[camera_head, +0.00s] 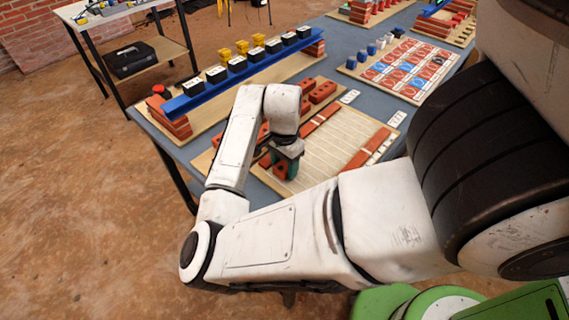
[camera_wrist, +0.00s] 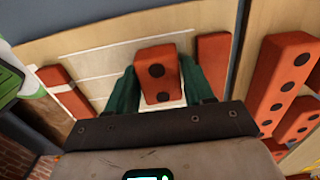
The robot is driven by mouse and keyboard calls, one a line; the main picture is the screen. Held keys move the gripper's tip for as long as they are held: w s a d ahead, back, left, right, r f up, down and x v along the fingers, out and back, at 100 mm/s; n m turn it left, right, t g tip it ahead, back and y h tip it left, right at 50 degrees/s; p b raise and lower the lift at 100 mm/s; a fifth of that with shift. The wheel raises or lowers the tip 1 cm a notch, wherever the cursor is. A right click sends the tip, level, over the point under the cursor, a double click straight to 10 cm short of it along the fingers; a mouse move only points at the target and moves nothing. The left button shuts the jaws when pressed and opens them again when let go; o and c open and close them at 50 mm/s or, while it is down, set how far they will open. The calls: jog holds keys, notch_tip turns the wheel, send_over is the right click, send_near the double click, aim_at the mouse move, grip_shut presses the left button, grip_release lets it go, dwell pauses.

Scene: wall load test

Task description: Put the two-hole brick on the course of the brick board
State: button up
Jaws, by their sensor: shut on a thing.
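My gripper (camera_wrist: 155,88) has its green fingers shut on a red two-hole brick (camera_wrist: 157,59). The brick's face with two dark holes shows between them in the wrist view. In the head view my gripper (camera_head: 286,164) is at the near left part of the brick board (camera_head: 335,143), partly hidden by my arm. The pale board (camera_wrist: 100,50) has white lines; flat red bricks (camera_wrist: 66,92) and (camera_wrist: 213,62) lie on either side of the held brick. I cannot tell whether the held brick touches the board.
Red bricks with several holes (camera_wrist: 287,80) stand close to the right in the wrist view; some (camera_head: 322,92) show behind the board in the head view. A blue beam (camera_head: 240,75) on brick stacks carries black-and-white blocks. A picture-tile board (camera_head: 405,68) stands farther right.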

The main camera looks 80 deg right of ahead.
aim_at(284, 164)
jog(key=shift+f, duration=0.15)
jog(key=o, duration=0.9)
notch_tip(284, 164, up, 12)
jog(key=shift+r+p, duration=0.2)
jog(key=shift+p, duration=0.35)
